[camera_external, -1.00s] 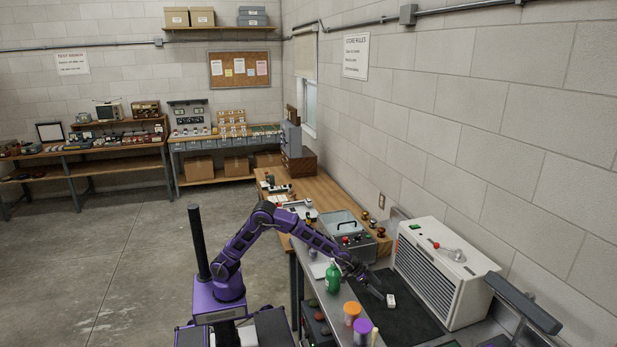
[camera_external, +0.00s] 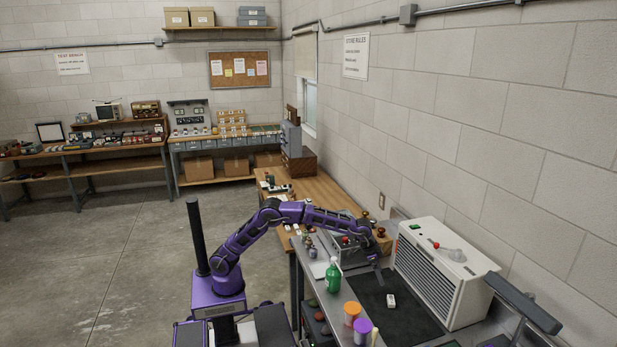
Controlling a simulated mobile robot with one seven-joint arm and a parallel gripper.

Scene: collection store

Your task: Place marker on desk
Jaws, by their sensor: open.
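I cannot make out a marker for certain in this view. A small white block-like object (camera_external: 391,300) with a dark spot lies on the black mat (camera_external: 408,322) on the grey bench. My gripper (camera_external: 379,280) is open, pointing down above the far end of the mat, a little beyond the white object and apart from it. Its fingers are small and dark here. The wooden desk (camera_external: 318,186) stands behind the grey bench; my arm hides part of its near end.
A green bottle (camera_external: 333,277), an orange-lidded jar (camera_external: 352,311) and a purple-lidded jar (camera_external: 362,329) stand left of the mat. A white vented unit (camera_external: 440,272) stands right of it. A grey box with a red knob (camera_external: 346,243) is behind my wrist.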

